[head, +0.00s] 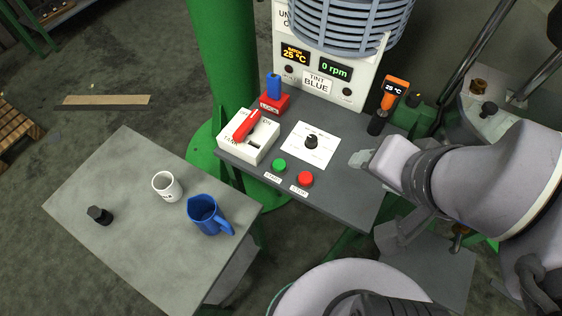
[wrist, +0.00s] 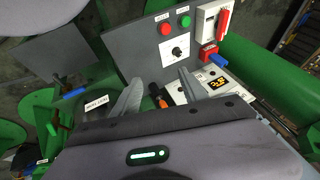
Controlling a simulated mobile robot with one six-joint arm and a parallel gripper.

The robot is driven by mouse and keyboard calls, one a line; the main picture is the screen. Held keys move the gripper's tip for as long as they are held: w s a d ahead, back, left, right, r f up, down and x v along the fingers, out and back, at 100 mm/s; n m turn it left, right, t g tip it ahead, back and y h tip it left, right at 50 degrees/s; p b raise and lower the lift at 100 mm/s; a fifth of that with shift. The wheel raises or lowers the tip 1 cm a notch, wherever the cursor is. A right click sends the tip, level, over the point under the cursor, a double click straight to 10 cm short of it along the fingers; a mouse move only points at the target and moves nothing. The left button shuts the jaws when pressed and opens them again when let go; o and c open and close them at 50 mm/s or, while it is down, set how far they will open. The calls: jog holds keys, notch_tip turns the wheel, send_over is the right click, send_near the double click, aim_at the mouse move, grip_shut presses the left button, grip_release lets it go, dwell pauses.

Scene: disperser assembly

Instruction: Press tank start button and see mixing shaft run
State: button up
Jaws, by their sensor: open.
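The green start button (head: 279,165) and the red button (head: 305,179) sit side by side at the front of the grey control panel (head: 345,190). The wrist view also shows the green button (wrist: 184,20) and the red button (wrist: 166,29). A display (head: 335,70) reads 0 rpm. My gripper (head: 361,158) is at the panel's right side, right of both buttons and apart from them. In the wrist view my gripper (wrist: 156,88) has its fingers spread, with nothing held between them. I cannot make out the mixing shaft.
The panel carries a black knob (head: 311,142), a white switch box with a red lever (head: 246,125), a blue key in a red lock (head: 273,85) and an orange thermometer (head: 394,91). A side table (head: 130,220) holds a white mug (head: 167,187) and blue jug (head: 205,215).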

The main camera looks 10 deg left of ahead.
jog(key=shift+c, duration=0.4)
grip_shut()
dwell(1.4)
